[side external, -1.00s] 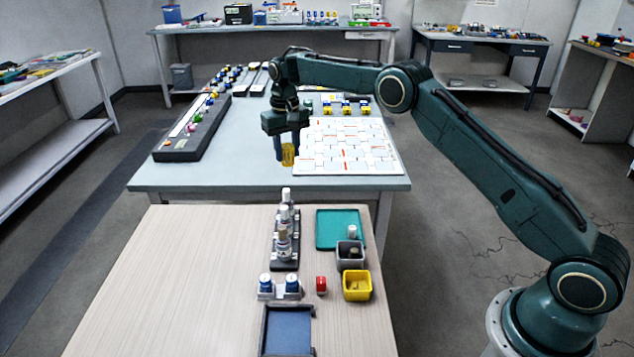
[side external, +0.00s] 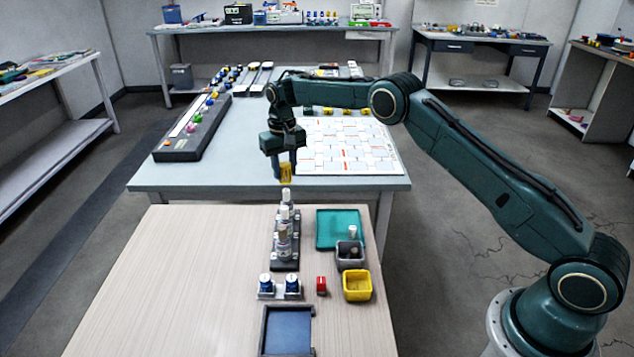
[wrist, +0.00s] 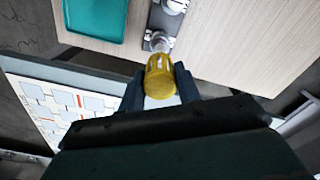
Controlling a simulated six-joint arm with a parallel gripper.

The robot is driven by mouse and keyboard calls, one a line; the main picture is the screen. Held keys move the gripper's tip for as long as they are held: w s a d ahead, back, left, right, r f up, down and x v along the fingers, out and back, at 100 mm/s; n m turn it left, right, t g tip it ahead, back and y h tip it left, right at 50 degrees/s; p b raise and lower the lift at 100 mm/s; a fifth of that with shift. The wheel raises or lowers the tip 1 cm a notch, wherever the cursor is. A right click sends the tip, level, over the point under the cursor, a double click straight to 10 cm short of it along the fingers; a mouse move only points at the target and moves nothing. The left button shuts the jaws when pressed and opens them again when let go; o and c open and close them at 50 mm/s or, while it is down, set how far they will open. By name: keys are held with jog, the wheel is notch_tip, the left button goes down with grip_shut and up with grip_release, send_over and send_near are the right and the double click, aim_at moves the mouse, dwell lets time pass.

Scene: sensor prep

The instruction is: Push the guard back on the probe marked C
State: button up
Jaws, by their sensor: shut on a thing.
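My gripper (side external: 285,170) is shut on a yellow, see-through guard (side external: 286,172). In the wrist view the guard (wrist: 160,77) sits between the two dark fingers, with its wide end toward the camera. Several upright probes stand in a dark rack (side external: 285,250) on the light wood table, nearer the side camera than my gripper. The guard is above and behind the rack's far end, apart from the probes in the side view. In the wrist view the far probe (wrist: 160,42) shows just beyond the guard. I cannot read a letter C on any probe.
The wood table's left side is clear.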

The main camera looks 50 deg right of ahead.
aim_at(286, 189)
jog(key=shift+f, duration=1.15)
jog(key=shift+f, duration=2.5)
jog(key=shift+c, duration=0.2)
dwell(2.9)
jog(key=o, duration=1.1)
jog(key=shift+r, duration=0.25)
